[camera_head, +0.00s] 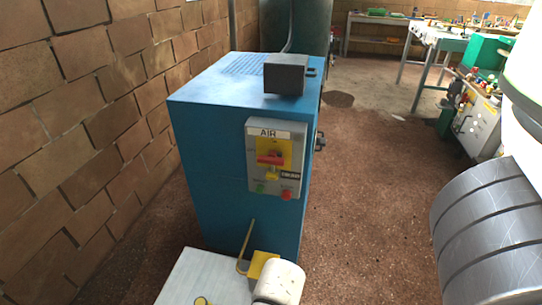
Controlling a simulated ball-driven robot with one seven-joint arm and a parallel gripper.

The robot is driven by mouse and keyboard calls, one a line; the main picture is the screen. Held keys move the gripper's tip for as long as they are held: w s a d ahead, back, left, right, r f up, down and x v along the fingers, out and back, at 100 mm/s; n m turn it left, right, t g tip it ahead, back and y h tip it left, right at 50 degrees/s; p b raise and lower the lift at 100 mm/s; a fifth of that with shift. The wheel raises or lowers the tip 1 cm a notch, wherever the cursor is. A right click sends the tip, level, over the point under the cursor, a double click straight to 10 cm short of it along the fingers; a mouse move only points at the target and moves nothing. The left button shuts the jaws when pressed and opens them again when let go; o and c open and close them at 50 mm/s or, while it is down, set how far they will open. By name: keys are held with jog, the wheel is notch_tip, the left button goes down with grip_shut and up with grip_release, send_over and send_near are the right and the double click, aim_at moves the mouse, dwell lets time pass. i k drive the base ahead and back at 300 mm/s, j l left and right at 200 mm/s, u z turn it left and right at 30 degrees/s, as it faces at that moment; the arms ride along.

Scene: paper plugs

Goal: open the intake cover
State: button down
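A blue cabinet (225,160) stands on the floor beside the brick wall. A dark grey box (285,78) sits on its top near the right edge. It may be the intake cover, but no label on it shows. It looks closed, and I cannot make out a hinge or handle. A grey control panel (262,203) marked "AIR" is on the cabinet's front, with a red and yellow switch (273,156), a green button (260,188) and a red button (286,194). My gripper is not in view.
A light grey surface (190,280) with yellow parts stands low before the cabinet. A dark green tank (297,25) is behind it. A brick wall (75,130) is close on the left. Open brown floor (370,200) lies to the right, with workbenches (440,42) beyond.

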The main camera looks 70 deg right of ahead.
aim_at(286, 73)
jog(key=z, duration=1.75)
jog(key=i+l+u, duration=0.1)
jog(key=l, duration=0.25)
jog(key=i, duration=0.05)
